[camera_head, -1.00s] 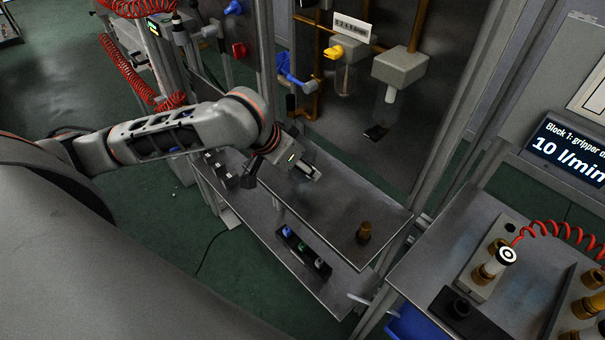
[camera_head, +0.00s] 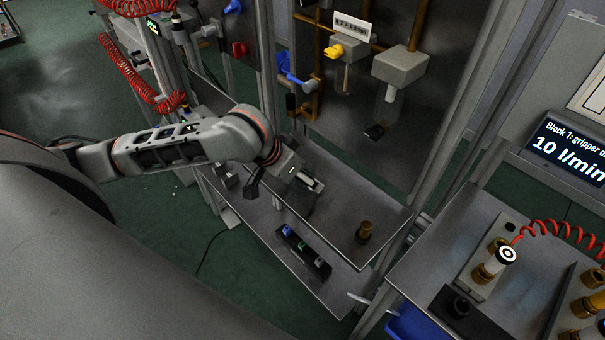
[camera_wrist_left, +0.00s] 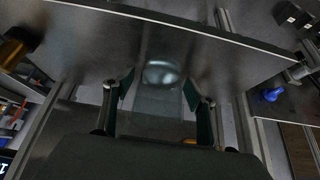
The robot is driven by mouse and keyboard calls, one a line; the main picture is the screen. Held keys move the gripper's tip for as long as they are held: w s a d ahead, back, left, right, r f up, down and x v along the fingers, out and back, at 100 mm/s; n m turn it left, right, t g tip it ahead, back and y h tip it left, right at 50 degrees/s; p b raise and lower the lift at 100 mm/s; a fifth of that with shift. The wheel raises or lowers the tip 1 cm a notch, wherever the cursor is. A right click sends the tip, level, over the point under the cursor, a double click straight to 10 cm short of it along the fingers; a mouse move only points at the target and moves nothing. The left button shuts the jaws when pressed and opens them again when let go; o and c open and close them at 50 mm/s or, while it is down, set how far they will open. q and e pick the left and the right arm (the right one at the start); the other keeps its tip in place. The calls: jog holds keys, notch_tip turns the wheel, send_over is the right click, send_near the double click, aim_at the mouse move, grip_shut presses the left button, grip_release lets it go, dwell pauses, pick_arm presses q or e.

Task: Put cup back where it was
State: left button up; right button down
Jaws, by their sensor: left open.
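A see-through cup (camera_wrist_left: 160,75) shows in the left wrist view, between and beyond the fingers; its round end is a pale ring. My left gripper (camera_wrist_left: 158,105) is open, one finger on each side of the cup, and I cannot tell whether either touches it. In the head view my left gripper (camera_head: 300,190) is over the upper shelf, and the cup is hard to make out there. The housing with the yellow knob (camera_head: 335,51) is on the back panel, with a thin tube below it. My right gripper is not in view.
The metal shelf (camera_head: 340,205) carries a brass fitting (camera_head: 364,231) at its right. A lower shelf holds a black rack (camera_head: 303,252) with coloured knobs. A grey housing (camera_head: 399,66) with a clear bowl hangs at right. Frame posts flank the panel.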

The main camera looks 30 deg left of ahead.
pick_arm(q)
jog(key=shift+r, duration=0.1)
jog(key=shift+r, duration=0.25)
jog(key=v, duration=1.1)
jog(key=shift+s+r, duration=0.25)
jog(key=shift+a, duration=0.1)
